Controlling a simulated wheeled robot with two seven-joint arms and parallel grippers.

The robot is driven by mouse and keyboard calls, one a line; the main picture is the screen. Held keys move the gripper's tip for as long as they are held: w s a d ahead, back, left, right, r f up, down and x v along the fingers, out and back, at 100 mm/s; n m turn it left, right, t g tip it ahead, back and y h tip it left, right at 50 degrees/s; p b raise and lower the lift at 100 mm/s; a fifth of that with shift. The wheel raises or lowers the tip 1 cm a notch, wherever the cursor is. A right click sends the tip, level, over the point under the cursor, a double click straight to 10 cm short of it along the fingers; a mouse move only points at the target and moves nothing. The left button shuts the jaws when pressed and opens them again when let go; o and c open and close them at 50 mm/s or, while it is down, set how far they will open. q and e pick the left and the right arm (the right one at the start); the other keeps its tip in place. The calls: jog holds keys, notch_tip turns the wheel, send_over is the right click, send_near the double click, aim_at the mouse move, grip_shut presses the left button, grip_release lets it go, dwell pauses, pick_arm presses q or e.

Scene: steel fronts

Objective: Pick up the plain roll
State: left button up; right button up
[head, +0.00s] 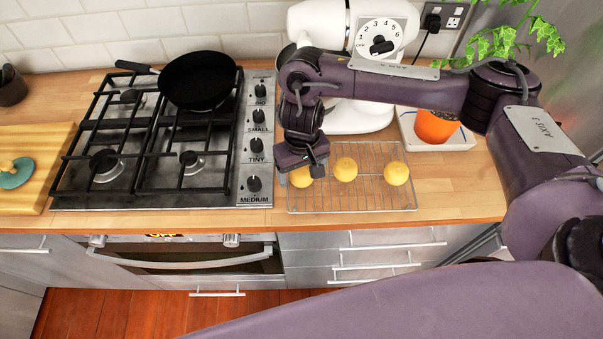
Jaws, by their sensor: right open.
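Three round yellow rolls sit in a row on a wire cooling rack (350,202): a left one (301,179), a middle one (345,169) and a right one (396,173). They look much alike, and I cannot tell which is the plain one. My right gripper (302,172) points down at the left roll, its open fingers around or just above that roll. The gripper body hides the roll's top, and I cannot tell whether the fingers touch it. My left gripper is not in view.
A stove (130,180) with a black pan (197,80) is left of the rack. A white mixer (377,38) stands behind. An orange plant pot (436,126) is at the back right. A cutting board (50,140) lies far left. Bare counter (460,190) shows right of the rack.

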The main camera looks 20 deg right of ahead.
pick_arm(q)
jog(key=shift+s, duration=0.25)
pick_arm(e)
jog(key=c, duration=0.8)
jog(key=shift+c, duration=0.2)
